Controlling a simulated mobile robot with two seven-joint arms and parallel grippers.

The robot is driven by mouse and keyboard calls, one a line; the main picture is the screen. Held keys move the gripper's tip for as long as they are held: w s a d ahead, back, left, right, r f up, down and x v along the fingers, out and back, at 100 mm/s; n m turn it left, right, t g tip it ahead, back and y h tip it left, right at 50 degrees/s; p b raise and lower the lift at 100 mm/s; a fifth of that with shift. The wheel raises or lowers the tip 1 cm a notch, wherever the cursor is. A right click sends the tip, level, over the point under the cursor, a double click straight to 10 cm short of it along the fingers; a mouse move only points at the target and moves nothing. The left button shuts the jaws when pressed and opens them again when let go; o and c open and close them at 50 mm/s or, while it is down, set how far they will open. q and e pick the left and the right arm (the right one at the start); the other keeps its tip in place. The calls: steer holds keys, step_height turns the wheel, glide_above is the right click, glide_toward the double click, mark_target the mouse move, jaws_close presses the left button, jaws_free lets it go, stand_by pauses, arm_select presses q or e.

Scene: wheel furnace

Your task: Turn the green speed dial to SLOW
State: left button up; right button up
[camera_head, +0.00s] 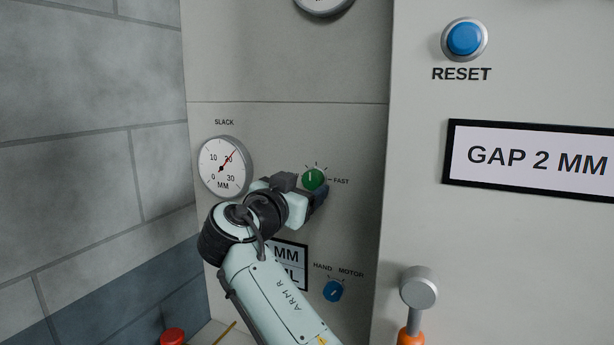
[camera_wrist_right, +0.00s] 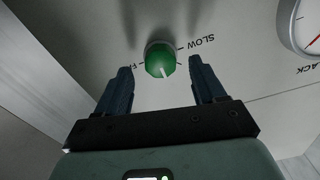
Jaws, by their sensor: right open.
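The green speed dial (camera_head: 314,179) is on the grey panel, with tick marks around it and FAST printed to its right. Its white pointer line points roughly up in the head view. In the right wrist view the dial (camera_wrist_right: 160,58) appears upside down, its white line pointing down, away from the word SLOW (camera_wrist_right: 196,42). FAST is partly hidden by a finger there. My right gripper (camera_head: 312,194) is at the dial, its dark fingers open. In the wrist view the fingers (camera_wrist_right: 160,74) stand on either side of the dial with visible gaps. My left gripper is not in view.
A SLACK gauge (camera_head: 224,168) is left of the dial. A blue HAND/MOTOR knob (camera_head: 333,291) and a partly covered sign (camera_head: 290,255) are below. A blue RESET button (camera_head: 465,39) is at upper right.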

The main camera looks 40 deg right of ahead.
mark_target(313, 180)
steer(key=shift+p+x, duration=0.35)
steer(key=shift+x, duration=0.9)
steer(key=c, duration=1)
steer(key=shift+c, duration=0.2)
